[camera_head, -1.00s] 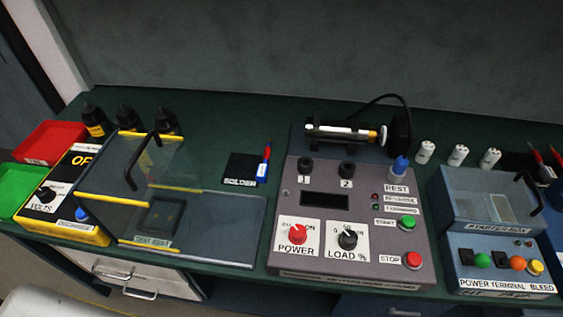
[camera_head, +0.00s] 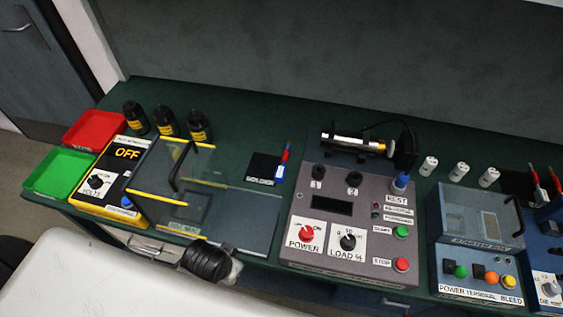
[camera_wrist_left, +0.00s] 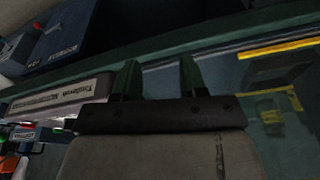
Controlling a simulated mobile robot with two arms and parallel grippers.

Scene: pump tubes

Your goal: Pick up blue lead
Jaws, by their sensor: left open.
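Another small blue piece (camera_head: 127,202) is on the yellow supply box. My left gripper (camera_wrist_left: 160,80) is open in the left wrist view, with two dark green fingers apart and nothing visible between them. It is by the bench's front edge, between the grey unit and the yellow-edged guard. The blue pieces cannot be made out between its fingers. My right gripper is not in view.
A clear guard with yellow edges (camera_head: 157,193) stands left of the grey unit. Black bottles, red and green trays, white cylinders and a blue-grey box (camera_head: 478,215) are also on the green bench.

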